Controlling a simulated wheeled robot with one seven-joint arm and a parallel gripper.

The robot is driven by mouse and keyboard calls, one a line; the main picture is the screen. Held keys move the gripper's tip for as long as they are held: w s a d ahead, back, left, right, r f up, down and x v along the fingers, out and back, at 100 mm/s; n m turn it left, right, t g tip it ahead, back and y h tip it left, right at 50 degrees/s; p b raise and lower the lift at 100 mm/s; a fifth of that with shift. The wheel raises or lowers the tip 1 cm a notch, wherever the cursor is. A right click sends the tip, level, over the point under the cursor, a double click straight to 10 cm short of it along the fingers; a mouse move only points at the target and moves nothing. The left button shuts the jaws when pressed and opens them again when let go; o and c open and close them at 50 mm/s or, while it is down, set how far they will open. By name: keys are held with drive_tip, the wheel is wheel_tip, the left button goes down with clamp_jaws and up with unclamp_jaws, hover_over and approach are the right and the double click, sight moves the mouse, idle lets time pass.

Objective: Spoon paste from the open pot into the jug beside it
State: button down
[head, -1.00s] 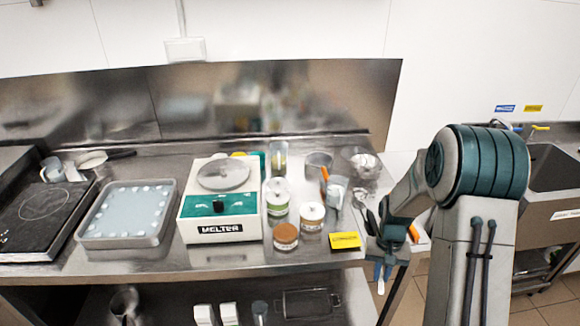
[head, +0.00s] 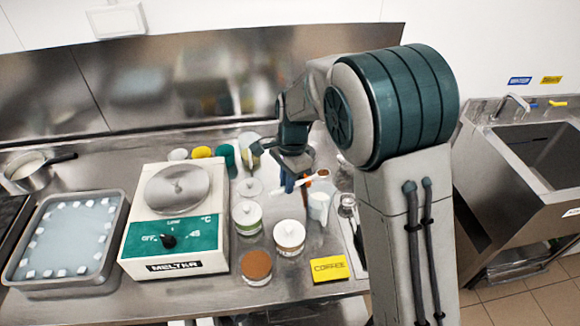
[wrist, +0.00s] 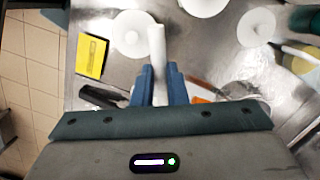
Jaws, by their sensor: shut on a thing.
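My gripper (head: 293,188) is shut on a white spoon (head: 312,181), a slim stick held above the counter behind the pots. In the wrist view the spoon (wrist: 157,48) stands out between the blue fingers (wrist: 160,85); I cannot make out its bowl. An open pot (head: 257,265) with brown paste sits at the counter front, nearer the camera than my gripper. A whitish jug (head: 318,206) stands right of the lidded pots, just below and right of my gripper. The paste pot and the jug are not clearly seen in the wrist view.
Lidded white pots (head: 289,237) (head: 247,216) stand between the paste pot and my gripper. A yellow COFFEE sign (head: 328,267) lies at the front edge. A melter (head: 178,225) and a tray of white pieces (head: 65,240) are left. A sink (head: 540,150) is right.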

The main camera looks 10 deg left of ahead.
drive_tip(key=shift+s+f, duration=0.15)
drive_tip(key=shift+f, duration=1.05)
drive_tip(key=shift+s+d+t+y, duration=0.15)
drive_tip(key=shift+d+t+y, duration=0.05)
drive_tip(key=shift+t+y, duration=0.4)
drive_tip(key=t+y+b, duration=0.1)
drive_tip(key=s+t+y+b, duration=0.1)
drive_tip(key=shift+d+f+t+b, duration=0.3)
drive_tip(key=shift+d+f+b, duration=0.1)
drive_tip(key=t+y+b, duration=0.1)
drive_tip(key=b, duration=0.8)
drive_tip(key=f+t+y+b, duration=0.1)
drive_tip(key=t+y+b, duration=0.1)
drive_tip(key=b, duration=0.8)
drive_tip(key=s+d+t+y+b, duration=0.1)
drive_tip(key=b, duration=0.8)
drive_tip(key=shift+s+f+n+t+y, duration=0.1)
drive_tip(key=shift+f+n+t+y, duration=0.1)
drive_tip(key=shift+n+t+y, duration=0.1)
drive_tip(key=t+y+b, duration=0.1)
drive_tip(key=b, duration=0.5)
drive_tip(key=f+t+y+b, duration=0.1)
drive_tip(key=b, duration=1)
drive_tip(key=shift+s+d+f+t+y+b, duration=0.2)
drive_tip(key=shift+d+t+y+b, duration=0.05)
drive_tip(key=shift+t+y+b, duration=0.15)
drive_tip(key=shift+r+n+y+b, duration=0.2)
drive_tip(key=shift+n+y+b, duration=0.1)
drive_tip(key=shift+b, duration=0.75)
